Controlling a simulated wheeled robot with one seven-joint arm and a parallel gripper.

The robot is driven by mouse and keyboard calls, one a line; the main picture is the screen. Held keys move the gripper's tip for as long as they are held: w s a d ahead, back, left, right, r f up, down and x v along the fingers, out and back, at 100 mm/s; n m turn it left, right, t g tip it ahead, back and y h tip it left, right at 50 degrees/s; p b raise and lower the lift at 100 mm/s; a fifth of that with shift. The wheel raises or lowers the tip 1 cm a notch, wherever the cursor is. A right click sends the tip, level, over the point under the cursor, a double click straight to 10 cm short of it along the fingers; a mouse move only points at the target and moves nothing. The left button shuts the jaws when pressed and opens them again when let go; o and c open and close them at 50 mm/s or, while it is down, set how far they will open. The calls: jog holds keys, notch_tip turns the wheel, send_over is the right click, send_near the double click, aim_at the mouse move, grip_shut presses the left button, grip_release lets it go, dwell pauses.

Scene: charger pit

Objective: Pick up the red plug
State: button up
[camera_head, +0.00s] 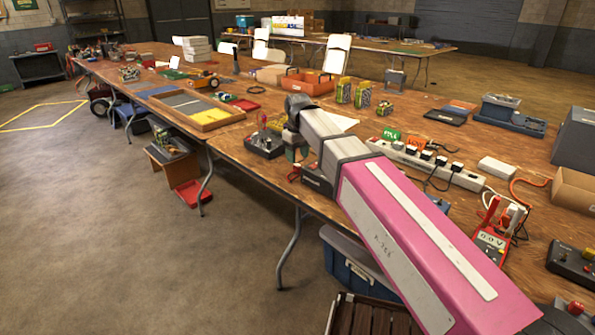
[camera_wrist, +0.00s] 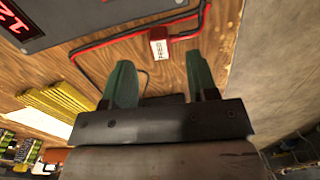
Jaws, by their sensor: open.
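A small block with a red body and a pale front face, which looks like the red plug (camera_wrist: 159,45), lies on the wooden table beside red and black cables in the wrist view. My gripper (camera_wrist: 159,72) is open, its two green fingers apart with nothing between them. The plug is just beyond the fingertips, roughly in line with the gap. In the head view my gripper (camera_head: 294,140) is over the near table edge, mostly hidden by my arm. A small red spot (camera_head: 295,174) shows below it; I cannot tell if it is the plug.
A grey device with a red display (camera_wrist: 55,18) sits close left of the plug. Yellow pieces (camera_wrist: 58,103) lie left of my gripper. The table edge drops to floor on the right in the wrist view. A power strip (camera_head: 430,165) with plugs stands right of my arm.

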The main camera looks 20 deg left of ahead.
aim_at(297, 165)
jog(key=shift+a+f, duration=0.1)
jog(key=shift+f, duration=2.45)
grip_shut()
